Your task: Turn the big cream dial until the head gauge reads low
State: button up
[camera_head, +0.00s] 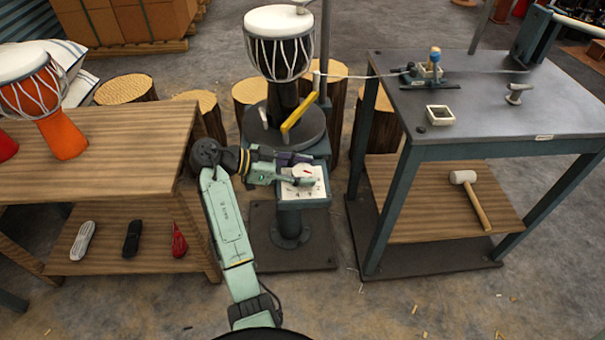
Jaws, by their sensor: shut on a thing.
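The big cream dial (304,171) sits on a white panel with black marks (315,189), on top of a short teal pedestal in the middle. A red mark shows on the dial. My gripper (296,175) reaches in from the left and is shut on the dial, hiding part of it. Behind the pedestal a black goblet drum (283,75) with a white head stands upright on a dark round base. A small pale device (300,6), perhaps the head gauge, sits on the drum head and is cut by the top edge. Its reading cannot be made out.
A yellow lever (298,111) rises beside the drum base. A wooden bench (100,150) with an orange drum (58,115) stands left. A dark-topped table (480,105) stands right, with a mallet (470,195) on its lower shelf. Log stumps stand behind.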

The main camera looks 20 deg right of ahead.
dwell(0.4)
jog(key=o, duration=1.1)
jog(key=shift+o, duration=0.2)
jog(key=v, duration=1.2)
